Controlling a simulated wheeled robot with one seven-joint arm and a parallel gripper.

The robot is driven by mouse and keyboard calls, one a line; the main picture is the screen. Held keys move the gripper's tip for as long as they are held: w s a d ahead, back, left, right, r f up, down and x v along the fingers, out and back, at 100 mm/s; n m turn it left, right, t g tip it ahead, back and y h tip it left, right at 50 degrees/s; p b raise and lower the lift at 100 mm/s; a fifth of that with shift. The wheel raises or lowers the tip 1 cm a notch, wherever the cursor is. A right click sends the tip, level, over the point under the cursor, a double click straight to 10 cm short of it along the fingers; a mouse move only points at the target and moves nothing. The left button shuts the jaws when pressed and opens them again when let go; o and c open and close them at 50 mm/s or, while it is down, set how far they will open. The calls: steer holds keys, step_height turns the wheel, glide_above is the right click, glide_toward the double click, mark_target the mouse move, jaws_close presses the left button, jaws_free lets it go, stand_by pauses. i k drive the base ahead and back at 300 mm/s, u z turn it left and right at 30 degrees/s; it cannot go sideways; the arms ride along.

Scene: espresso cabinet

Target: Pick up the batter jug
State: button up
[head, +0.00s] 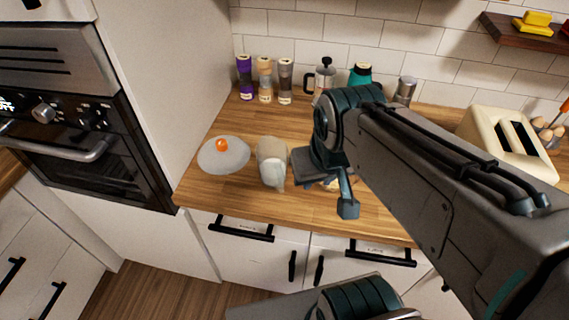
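A pale cream jug (273,165), which I take to be the batter jug, stands on the wooden counter (215,195) near its front edge. My gripper (335,195) is over the counter just right of the jug, seemingly apart from it. One teal finger shows pointing down toward the front edge. The other finger cannot be made out clearly, so its opening is unclear. My arm covers the counter to the right.
A clear lid with an orange knob (222,145) lies left of the jug. Purple, tan and grey canisters (265,80), a French press (323,78), a teal container (361,74) and a steel canister (404,91) line the back. A cream toaster (505,140) stands right. An oven (70,140) is left.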

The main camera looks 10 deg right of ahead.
mark_target(271, 154)
steer(key=z, duration=2.55)
steer(key=k, duration=1.1)
steer(key=u, duration=1.15)
steer(key=i, duration=0.5)
steer(key=u, duration=0.05)
